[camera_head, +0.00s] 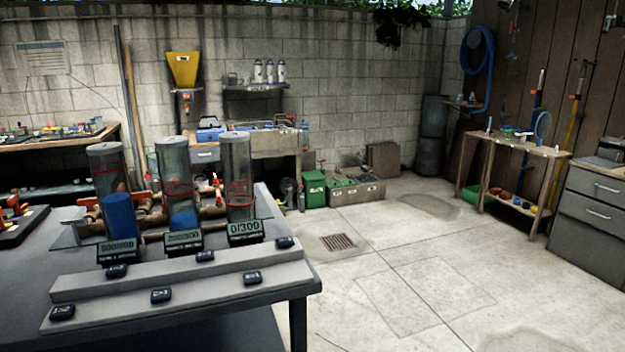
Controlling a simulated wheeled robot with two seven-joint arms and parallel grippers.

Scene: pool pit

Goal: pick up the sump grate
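The sump grate (338,242) is a small reddish-brown slatted square. It lies flat in the concrete floor near the middle of the head view, to the right of the near grey table and in front of the green boxes. Nothing covers it. A damp-looking patch of floor surrounds it. Neither of my grippers shows in the head view.
A grey table (266,303) with clear cylinders (237,178) and digital readouts fills the near left. Green boxes (313,188) stand by the back wall. A wooden bench (515,150) and grey drawers (592,205) line the right. The floor (430,285) between is clear.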

